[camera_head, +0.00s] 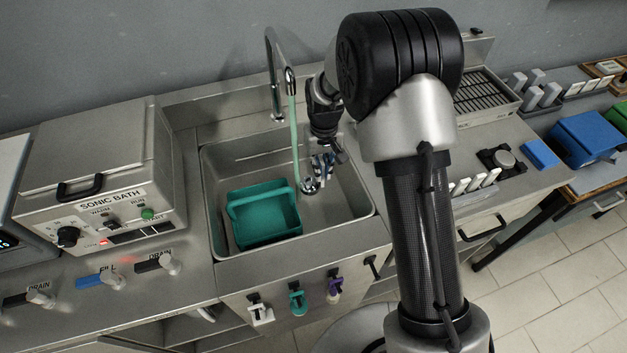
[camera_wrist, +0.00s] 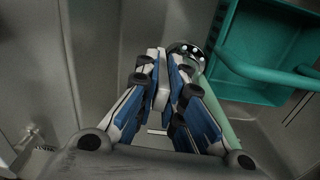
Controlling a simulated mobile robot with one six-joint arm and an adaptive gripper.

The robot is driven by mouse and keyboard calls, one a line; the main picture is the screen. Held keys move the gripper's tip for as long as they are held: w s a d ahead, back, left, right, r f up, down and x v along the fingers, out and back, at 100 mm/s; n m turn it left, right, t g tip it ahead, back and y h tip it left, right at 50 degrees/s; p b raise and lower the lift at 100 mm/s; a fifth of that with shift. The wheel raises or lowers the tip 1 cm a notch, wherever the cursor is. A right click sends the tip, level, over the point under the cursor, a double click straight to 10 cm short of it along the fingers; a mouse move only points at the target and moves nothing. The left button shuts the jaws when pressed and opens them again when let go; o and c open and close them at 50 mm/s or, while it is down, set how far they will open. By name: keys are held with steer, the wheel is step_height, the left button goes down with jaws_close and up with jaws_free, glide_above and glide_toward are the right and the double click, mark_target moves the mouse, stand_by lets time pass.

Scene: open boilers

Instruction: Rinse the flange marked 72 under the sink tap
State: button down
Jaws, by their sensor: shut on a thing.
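My gripper (camera_head: 323,166) is low inside the steel sink (camera_head: 345,190), just right of the water stream. It also shows in the wrist view (camera_wrist: 164,66), its blue-and-white fingers closed together. A thin pale piece between the fingertips appears to be the flange (camera_wrist: 161,82); the fingers hide most of it and no number can be read. The tap (camera_head: 273,75) is running, and a pale green stream (camera_head: 295,135) falls past the fingers. A round metal part with dark holes (camera_wrist: 186,50) lies at the stream's foot; I cannot tell if it is the drain.
A teal basket (camera_head: 265,214) stands in the sink's left half. The sonic bath (camera_head: 95,165) is left of the sink. White, teal and purple handles (camera_head: 297,299) hang on the sink front. A drying rack (camera_head: 485,97) and a blue block (camera_head: 540,153) are at right.

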steer(key=shift+s+d, duration=1)
steer(key=shift+s, duration=2.6)
step_height(320, 180, up, 9)
steer(key=p, duration=0.6)
steer(key=shift+p, duration=0.4)
steer(key=shift+r, duration=0.15)
